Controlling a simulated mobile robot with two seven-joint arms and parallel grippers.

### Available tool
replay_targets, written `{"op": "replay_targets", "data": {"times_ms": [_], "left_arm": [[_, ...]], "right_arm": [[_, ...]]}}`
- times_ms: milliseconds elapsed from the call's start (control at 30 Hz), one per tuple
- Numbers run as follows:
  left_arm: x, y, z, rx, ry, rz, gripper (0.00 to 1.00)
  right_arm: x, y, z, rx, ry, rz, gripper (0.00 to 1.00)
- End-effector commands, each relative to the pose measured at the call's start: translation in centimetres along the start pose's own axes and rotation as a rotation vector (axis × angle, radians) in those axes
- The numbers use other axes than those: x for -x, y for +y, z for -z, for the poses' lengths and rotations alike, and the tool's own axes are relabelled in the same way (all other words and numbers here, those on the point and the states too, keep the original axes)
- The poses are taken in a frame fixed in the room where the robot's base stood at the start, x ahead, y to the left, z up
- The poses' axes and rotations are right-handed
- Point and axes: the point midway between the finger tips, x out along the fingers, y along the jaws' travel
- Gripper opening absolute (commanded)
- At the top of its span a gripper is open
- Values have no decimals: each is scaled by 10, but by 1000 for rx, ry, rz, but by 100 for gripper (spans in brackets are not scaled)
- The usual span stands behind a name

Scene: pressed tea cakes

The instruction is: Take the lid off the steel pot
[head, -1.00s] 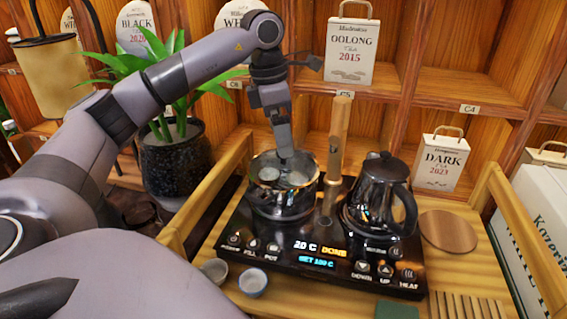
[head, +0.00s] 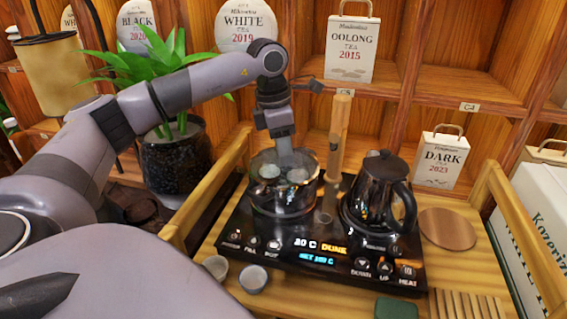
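The steel pot (head: 283,203) stands on the left of the black heating plate (head: 300,258). Its top shows two pale round shapes, possibly cups seen through a clear lid; I cannot make out the lid's edge or knob clearly. My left gripper (head: 285,153) points down over the middle of the pot, its tips at the pot's top and hiding what is under them. Whether its fingers are apart or closed on a knob cannot be told. My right gripper is not in view.
An upright wooden post (head: 339,138) stands close to the pot's right. The dark kettle (head: 375,195) is right of it. Two small cups (head: 252,279) sit in front. A potted plant (head: 173,160) stands left, behind my arm. Tray rails (head: 207,196) flank the plate.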

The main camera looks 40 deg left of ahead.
Motion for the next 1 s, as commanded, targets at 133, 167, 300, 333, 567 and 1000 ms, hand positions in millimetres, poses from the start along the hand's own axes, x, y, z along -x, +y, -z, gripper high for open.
{"op": "replay_targets", "data": {"times_ms": [133,167,300,333,567,1000], "left_arm": [[-6,-2,2,-4,12,5,0],[-5,-2,2,-4,12,5,0],[-6,-2,2,-5,14,7,0],[-6,-2,2,-5,15,7,0],[4,-2,0,-6,15,8,0],[99,-1,-17,-5,2,2,0]], "right_arm": [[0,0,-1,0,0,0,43],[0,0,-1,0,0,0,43],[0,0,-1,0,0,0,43],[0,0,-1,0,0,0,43],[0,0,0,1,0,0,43],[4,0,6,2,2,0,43]]}}
